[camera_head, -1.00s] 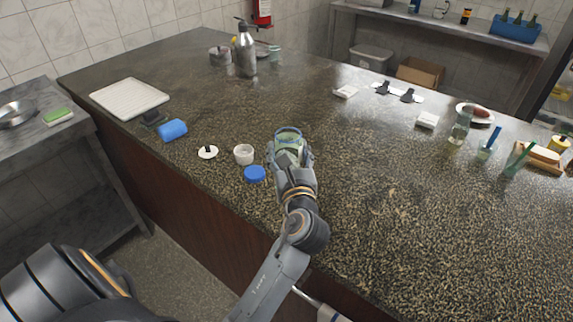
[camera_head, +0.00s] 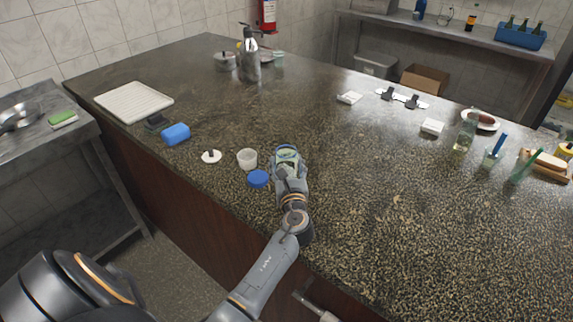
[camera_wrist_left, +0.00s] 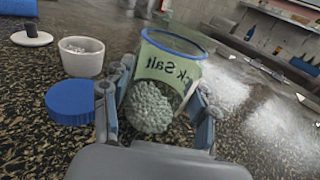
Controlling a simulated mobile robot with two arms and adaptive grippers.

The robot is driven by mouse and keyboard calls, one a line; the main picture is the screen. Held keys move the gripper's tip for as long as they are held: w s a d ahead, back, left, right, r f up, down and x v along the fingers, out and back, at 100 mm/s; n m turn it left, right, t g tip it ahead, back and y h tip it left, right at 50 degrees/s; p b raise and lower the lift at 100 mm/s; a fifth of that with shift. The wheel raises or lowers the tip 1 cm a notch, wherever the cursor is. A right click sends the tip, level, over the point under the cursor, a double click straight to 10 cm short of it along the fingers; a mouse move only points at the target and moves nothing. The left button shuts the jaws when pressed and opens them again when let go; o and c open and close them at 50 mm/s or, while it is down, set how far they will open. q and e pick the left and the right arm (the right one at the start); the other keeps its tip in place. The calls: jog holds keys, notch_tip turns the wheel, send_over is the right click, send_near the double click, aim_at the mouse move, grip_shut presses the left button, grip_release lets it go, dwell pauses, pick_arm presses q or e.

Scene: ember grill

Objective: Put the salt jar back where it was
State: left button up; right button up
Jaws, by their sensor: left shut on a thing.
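The salt jar (camera_head: 285,152) is clear, with a blue rim and an open top. In the left wrist view the jar (camera_wrist_left: 168,75) shows mirrored lettering ending in "Salt" and pale grains inside. My left gripper (camera_head: 287,168) is shut on the jar, one finger on each side. I cannot tell whether its base touches the counter. A blue round lid (camera_head: 258,179) lies flat on the counter just left of the gripper; it also shows in the wrist view (camera_wrist_left: 70,102). A small white bowl (camera_head: 247,159) with white contents stands behind the lid. My right gripper is not in view.
A white disc with a dark knob (camera_head: 211,157) and a blue block (camera_head: 176,133) lie further left. A white tray (camera_head: 133,102) lies at the far left, and a metal bottle (camera_head: 248,60) stands at the back. The counter (camera_head: 400,220) right of the gripper is clear.

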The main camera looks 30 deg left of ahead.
pick_arm(q)
jog(key=o, duration=1.3)
jog(key=shift+f, duration=0.1)
jog(key=shift+o, duration=0.2)
jog(key=shift+d+r, duration=0.1)
jog(key=shift+r, duration=0.1)
jog(key=b+v, duration=0.1)
jog(key=v, duration=0.9)
jog(key=shift+s+d+f+b, duration=0.1)
jog(key=shift+s+d+b, duration=0.15)
jog(key=shift+b, duration=0.05)
jog(key=shift+s+d, duration=0.4)
jog(key=shift+s, duration=0.1)
